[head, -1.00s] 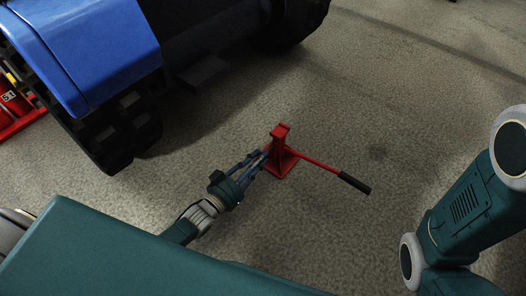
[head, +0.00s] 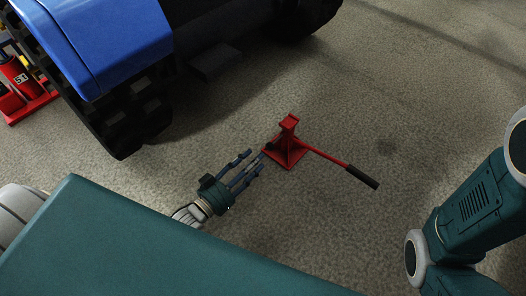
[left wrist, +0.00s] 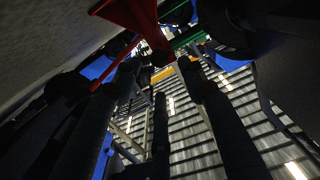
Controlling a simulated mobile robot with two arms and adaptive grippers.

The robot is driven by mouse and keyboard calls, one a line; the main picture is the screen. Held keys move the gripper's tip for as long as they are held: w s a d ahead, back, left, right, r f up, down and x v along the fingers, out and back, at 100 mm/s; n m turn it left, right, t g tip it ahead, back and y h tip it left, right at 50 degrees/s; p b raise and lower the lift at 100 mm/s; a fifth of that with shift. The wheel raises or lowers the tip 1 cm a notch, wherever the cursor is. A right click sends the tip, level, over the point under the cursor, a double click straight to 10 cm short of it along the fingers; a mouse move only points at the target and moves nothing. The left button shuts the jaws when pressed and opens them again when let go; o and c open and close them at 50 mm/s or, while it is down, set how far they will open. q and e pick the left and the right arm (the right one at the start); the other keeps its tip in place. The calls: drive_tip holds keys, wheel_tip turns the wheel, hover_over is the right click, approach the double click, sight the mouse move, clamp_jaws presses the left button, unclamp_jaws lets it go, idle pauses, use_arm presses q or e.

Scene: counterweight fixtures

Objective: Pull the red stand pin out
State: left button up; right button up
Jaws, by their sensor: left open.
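The red stand (head: 287,145) stands upright on the floor right of the tracked machine, its square base flat on the ground. It also shows at the top of the left wrist view (left wrist: 125,12). A red bar (head: 325,158) with a black grip runs out to its right. My left gripper (head: 256,160) is open, low beside the stand's left side, with its fingers pointing at it. A small gap separates fingertips and stand. I cannot make out the stand pin clearly, nor whether anything lies between the fingers. My right gripper is out of the picture.
The blue tracked machine (head: 105,40) fills the upper left. Red cylinders (head: 20,75) in a red tray stand at the far left. The concrete floor is open around and to the right of the stand. My right arm shows at the right edge.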

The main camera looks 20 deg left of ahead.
use_arm(q)
drive_tip(key=v, duration=0.5)
idle(0.4)
